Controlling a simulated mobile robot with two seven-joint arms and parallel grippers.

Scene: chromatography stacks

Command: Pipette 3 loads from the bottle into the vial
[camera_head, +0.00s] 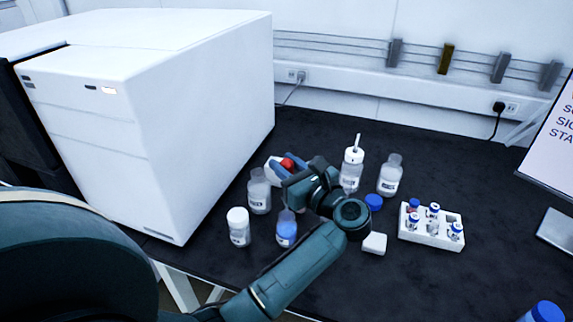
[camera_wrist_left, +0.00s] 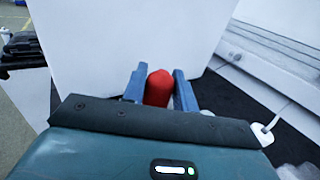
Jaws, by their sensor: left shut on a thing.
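My left gripper (camera_head: 284,165) is shut on the red bulb (camera_head: 288,163) of a pipette, above the left group of bottles. In the left wrist view the red bulb (camera_wrist_left: 158,88) sits between the two blue fingers. The pipette's lower part is hidden. Under and around the gripper stand a clear bottle (camera_head: 259,192), a white-capped bottle (camera_head: 239,228) and a bottle with blue contents (camera_head: 286,230); I cannot tell which is the task's bottle. A white rack (camera_head: 430,239) at the right holds several small vials, most blue-capped. My right gripper is out of view.
A large white instrument (camera_head: 205,130) fills the left. Behind my wrist stand a bottle with a tube in its cap (camera_head: 352,170) and a clear bottle (camera_head: 389,177). A blue cap (camera_head: 374,202) and a white block (camera_head: 374,243) lie beside the forearm. The back of the table is clear.

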